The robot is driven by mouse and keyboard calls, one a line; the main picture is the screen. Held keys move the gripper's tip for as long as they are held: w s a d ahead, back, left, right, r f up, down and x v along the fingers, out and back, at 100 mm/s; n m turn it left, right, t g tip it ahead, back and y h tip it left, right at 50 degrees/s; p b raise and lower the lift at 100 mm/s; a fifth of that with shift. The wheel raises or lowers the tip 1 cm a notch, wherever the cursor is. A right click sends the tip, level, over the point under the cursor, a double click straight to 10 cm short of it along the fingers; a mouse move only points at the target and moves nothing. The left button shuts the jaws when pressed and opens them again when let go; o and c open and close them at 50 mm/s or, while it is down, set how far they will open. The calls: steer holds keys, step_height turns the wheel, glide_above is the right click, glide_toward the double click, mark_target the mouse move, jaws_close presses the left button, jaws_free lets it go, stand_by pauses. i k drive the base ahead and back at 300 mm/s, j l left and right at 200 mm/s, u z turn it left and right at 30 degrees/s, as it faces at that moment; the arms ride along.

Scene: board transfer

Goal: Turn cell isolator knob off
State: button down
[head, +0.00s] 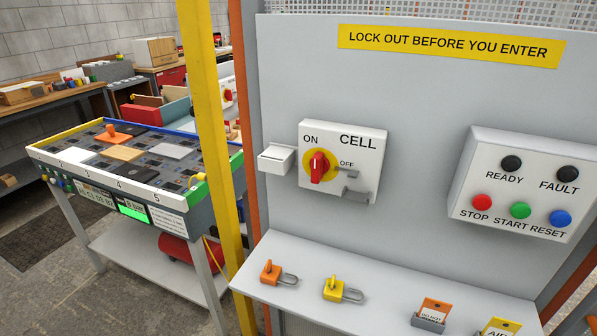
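The cell isolator is a white box (368,170) marked CELL on the grey panel, with ON at its upper left and OFF at its right. Its red knob (318,167) sits on a yellow disc (308,158). The knob's handle stands roughly upright, nearer the ON mark than the OFF mark. Grey metal hasp parts (358,195) are at the box's lower right. My gripper is not in view, and nothing touches the knob.
A small white box (277,159) juts out left of the isolator. A shelf (390,300) below holds an orange padlock (270,272), a yellow padlock (333,289) and tags (434,312). A button box (520,185) is at right. A yellow post (209,130) stands left.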

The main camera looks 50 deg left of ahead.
mark_target(319, 164)
steer(key=u, duration=1.65)
